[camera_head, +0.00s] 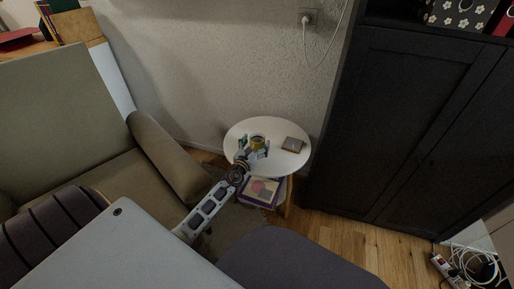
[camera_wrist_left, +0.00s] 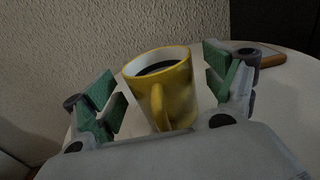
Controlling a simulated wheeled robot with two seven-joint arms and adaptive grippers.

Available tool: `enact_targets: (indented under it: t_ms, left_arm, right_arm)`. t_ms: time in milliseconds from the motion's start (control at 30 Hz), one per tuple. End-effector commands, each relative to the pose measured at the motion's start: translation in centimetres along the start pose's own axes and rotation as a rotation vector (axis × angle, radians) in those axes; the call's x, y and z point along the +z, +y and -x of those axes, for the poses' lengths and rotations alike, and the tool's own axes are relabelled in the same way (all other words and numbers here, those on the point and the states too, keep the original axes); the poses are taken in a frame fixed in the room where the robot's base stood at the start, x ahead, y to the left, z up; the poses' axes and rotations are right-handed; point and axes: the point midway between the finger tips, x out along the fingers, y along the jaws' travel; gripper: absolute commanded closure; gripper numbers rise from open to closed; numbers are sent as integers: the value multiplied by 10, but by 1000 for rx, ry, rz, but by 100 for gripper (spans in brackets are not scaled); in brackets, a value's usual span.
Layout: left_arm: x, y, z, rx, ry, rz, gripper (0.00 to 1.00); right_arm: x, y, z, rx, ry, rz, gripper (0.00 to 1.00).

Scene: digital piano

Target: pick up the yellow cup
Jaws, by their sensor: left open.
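The yellow cup (camera_head: 258,141) stands upright on a small round white table (camera_head: 240,130) in the head view. In the left wrist view the cup (camera_wrist_left: 172,95) holds a dark liquid, and its handle faces my gripper. My left gripper (camera_head: 254,152) is open at the near side of the cup. In the left wrist view its green-padded fingers (camera_wrist_left: 166,92) stand to the left and right of the cup, with visible gaps on both sides. The cup's base is partly hidden by the gripper body. My right gripper is not in view.
A small brown-edged flat object (camera_head: 292,144) lies on the table to the right of the cup. Books (camera_head: 262,190) lie below the tabletop. A green armchair (camera_head: 165,165) stands left, a black cabinet (camera_head: 400,120) right, and a textured wall behind.

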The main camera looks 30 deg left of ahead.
Motion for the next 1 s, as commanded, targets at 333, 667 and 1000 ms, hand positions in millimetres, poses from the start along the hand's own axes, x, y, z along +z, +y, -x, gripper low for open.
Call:
enact_targets:
  t_ms: [333, 667, 1000]
  left_arm:
    - [0, 0, -11, 0, 1, 0, 15]
    - [0, 0, -11, 0, 1, 0, 15]
    - [0, 0, -11, 0, 1, 0, 52]
  right_arm:
    - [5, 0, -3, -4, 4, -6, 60]
    - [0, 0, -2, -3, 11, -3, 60]
    - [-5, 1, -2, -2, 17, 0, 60]
